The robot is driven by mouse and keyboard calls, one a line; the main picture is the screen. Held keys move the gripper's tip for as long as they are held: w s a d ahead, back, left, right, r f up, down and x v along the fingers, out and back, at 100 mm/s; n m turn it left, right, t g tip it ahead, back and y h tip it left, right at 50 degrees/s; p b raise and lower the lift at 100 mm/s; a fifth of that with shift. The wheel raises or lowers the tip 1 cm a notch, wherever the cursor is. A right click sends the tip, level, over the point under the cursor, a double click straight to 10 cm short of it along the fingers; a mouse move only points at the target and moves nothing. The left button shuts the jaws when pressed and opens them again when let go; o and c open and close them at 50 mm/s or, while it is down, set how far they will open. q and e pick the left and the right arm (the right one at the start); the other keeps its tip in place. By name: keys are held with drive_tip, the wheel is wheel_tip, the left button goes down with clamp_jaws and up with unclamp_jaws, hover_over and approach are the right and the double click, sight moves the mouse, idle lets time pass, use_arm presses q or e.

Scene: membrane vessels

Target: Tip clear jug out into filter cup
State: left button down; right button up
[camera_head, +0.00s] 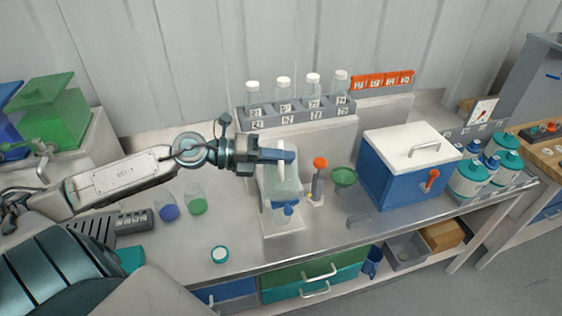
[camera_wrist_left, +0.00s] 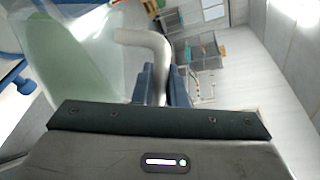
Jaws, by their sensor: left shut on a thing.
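My left gripper (camera_head: 285,155) is shut on the white handle of the clear jug (camera_head: 286,185). In the left wrist view the blue fingers (camera_wrist_left: 162,84) close around the handle (camera_wrist_left: 150,42), and the clear jug wall with a pale green tint (camera_wrist_left: 62,60) lies to the left. In the head view the jug hangs over a white stand (camera_head: 285,223) with a blue tap (camera_head: 285,208). The filter cup seems to be at this stand, but the jug and gripper overlap it and I cannot tell its outline. The jug's tilt is unclear. My right gripper is not in view.
A green funnel (camera_head: 343,177) and an orange-knobbed post (camera_head: 319,170) stand close right, then a blue cooler box (camera_head: 395,178). A rack (camera_head: 300,112) of capped bottles stands behind. Two beakers (camera_head: 168,206) (camera_head: 197,202) and a round lid (camera_head: 219,254) are left. The front bench is partly clear.

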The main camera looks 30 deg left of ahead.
sight(281, 144)
use_arm(q)
drive_tip(key=shift+w+a+r+n, duration=0.2)
drive_tip(key=shift+w+r+n, duration=0.1)
drive_tip(key=shift+r, duration=0.25)
drive_tip(key=shift+w+a+r+n+p, duration=0.45)
drive_tip(key=shift+w+r+n+p, duration=0.2)
drive_tip(key=shift+n+p, duration=0.15)
drive_tip(key=shift+w+a+r+n+g, duration=0.3)
drive_tip(key=shift+w+a+n+g, duration=0.1)
drive_tip(key=shift+w+n, duration=0.1)
drive_tip(key=shift+w+a+r+n+g+h, duration=0.2)
drive_tip(key=shift+w+a+r+n, duration=0.2)
drive_tip(key=shift+w+n, duration=0.25)
drive_tip(key=shift+w+a+r+n+g+h, duration=0.1)
drive_tip(key=shift+w+a+r+n+h, duration=0.15)
drive_tip(key=shift+w+a+n, duration=0.3)
drive_tip(key=shift+w+a+r+n+g+h, duration=0.15)
drive_tip(key=shift+w+a+n, duration=0.2)
drive_tip(key=shift+w+n, duration=0.2)
drive_tip(key=shift+w+a+n+g+h, duration=0.1)
drive_tip(key=shift+w+a+n, duration=0.3)
drive_tip(key=shift+w, duration=0.25)
drive_tip(key=shift+w+a+r+n+g+h, duration=0.15)
drive_tip(key=shift+w+a+n, duration=0.15)
drive_tip(key=shift+w+n, duration=0.3)
drive_tip(key=shift+f, duration=0.1)
